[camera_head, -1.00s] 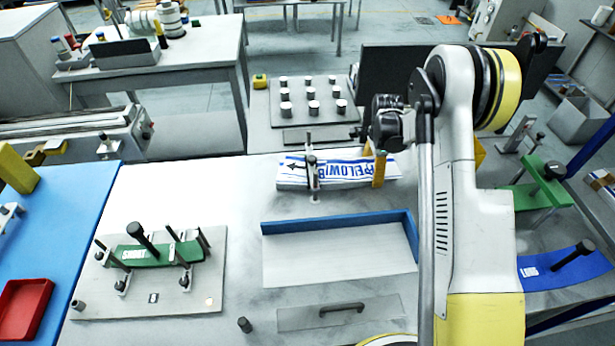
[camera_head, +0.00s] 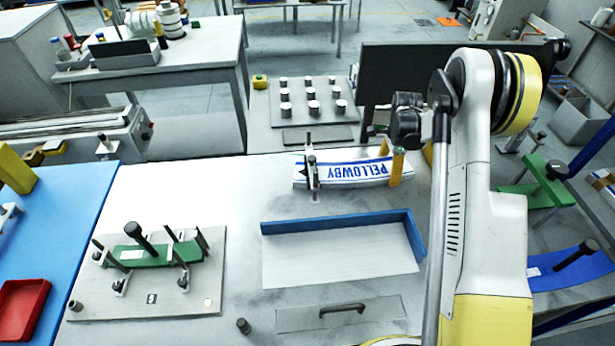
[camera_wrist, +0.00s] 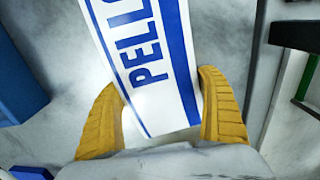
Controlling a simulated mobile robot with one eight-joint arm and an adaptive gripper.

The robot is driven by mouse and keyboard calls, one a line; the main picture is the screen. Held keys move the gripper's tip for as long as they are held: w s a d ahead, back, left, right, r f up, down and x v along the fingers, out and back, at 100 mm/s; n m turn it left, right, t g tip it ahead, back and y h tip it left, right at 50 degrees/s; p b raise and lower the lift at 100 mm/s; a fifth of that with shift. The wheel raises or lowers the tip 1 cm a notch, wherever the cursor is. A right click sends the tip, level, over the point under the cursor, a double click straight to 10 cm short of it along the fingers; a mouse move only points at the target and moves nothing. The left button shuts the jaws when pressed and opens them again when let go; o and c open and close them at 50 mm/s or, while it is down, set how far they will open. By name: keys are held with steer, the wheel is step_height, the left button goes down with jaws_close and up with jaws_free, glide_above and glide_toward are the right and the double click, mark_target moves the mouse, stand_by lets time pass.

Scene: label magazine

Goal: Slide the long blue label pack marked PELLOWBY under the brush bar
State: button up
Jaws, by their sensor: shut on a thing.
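The long white label pack with blue stripes and the word PELLOWBY (camera_head: 345,171) lies at the back middle of the bench in the head view. Its left part crosses the slim upright bar fitting (camera_head: 312,172), with a short end showing to the left of it. How the bar touches the pack is too small to tell. My gripper (camera_head: 391,162) is shut on the pack near its right end. In the wrist view the yellow fingers (camera_wrist: 163,105) stand on either side of the pack (camera_wrist: 150,60), and its far end is out of view.
A blue-edged tray (camera_head: 340,266) lies in front of the pack. A grey plate with a handle (camera_head: 342,310) is nearer. A green pack sits in a fixture (camera_head: 150,253) at the left. A block with several pegs (camera_head: 325,122) stands behind. A blue curved piece (camera_head: 560,270) is at right.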

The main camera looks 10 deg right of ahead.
steer(key=shift+s+d+r+b, duration=0.1)
steer(key=shift+d+b, duration=0.3)
steer(key=shift+d, duration=1.6)
steer(key=shift+s+d+b, duration=0.1)
steer(key=shift+d+b, duration=0.25)
steer(key=shift+d, duration=1.65)
steer(key=o, duration=0.9)
steer(key=shift+c, duration=0.2)
step_height(320, 180, up, 8)
steer(key=shift+s+r, duration=0.2)
